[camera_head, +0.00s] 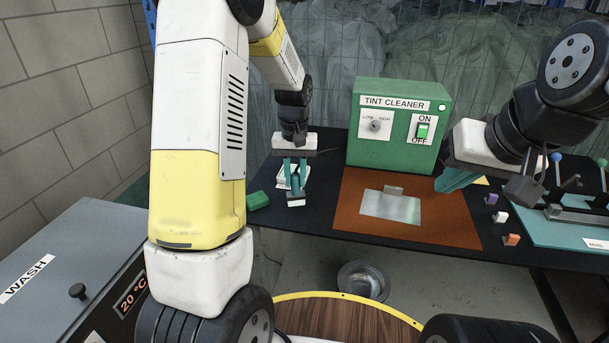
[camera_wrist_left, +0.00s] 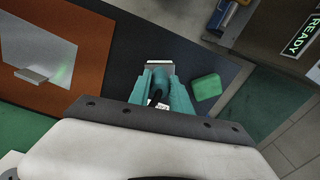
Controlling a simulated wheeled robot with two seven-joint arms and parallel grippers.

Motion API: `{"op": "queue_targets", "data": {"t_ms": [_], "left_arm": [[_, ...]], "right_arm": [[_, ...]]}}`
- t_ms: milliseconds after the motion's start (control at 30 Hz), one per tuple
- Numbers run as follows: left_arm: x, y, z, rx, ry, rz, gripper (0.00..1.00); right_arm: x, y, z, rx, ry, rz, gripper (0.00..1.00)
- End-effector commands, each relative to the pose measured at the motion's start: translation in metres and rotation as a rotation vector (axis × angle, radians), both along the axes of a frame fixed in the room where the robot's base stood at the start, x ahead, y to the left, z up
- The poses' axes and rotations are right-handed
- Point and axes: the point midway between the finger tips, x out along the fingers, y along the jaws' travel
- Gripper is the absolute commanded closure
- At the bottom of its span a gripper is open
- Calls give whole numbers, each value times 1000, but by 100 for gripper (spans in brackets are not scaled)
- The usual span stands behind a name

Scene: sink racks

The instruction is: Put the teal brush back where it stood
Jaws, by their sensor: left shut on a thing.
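My left gripper (camera_head: 296,185) reaches down over the dark table mat, left of the green tint cleaner box. Its teal fingers are shut on the teal brush (camera_wrist_left: 160,80), of which little shows between them. The grey brush head with a pale edge (camera_wrist_left: 160,66) sticks out past the fingertips; it also shows in the head view (camera_head: 296,200). I cannot tell whether it touches the mat. A white label (camera_head: 283,182) lies partly hidden behind the gripper. My right gripper (camera_head: 457,180) hangs at the right, its teal fingers partly hidden by its wrist, so their opening is unclear.
A green block (camera_head: 258,201) lies just left of the brush. The tint cleaner (camera_head: 398,130) stands behind an orange-brown mat (camera_head: 355,222) with a metal plate (camera_head: 390,207). Small coloured blocks (camera_head: 501,217) and a teal tray (camera_head: 560,232) are at right. A grey wash unit (camera_head: 75,250) stands front left.

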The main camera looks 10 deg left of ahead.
Motion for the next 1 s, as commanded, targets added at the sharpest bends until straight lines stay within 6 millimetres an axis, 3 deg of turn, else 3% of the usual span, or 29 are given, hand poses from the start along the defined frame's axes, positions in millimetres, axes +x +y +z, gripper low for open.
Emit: {"op": "queue_targets", "data": {"t_ms": [167,400,767,800,900,1000], "left_arm": [[12,5,-2,0,0,1,100],[11,5,-36,1,3,0,100],[11,5,-39,0,0,-1,100],[11,5,-39,0,0,0,70],[11,5,-39,0,0,0,54],[11,5,-39,0,0,0,54]], "right_arm": [[0,0,0,0,0,0,100],[0,0,0,0,0,0,100],[0,0,0,0,0,0,100],[0,0,0,0,0,0,100],[0,0,0,0,0,0,100],[0,0,0,0,0,0,100]]}}
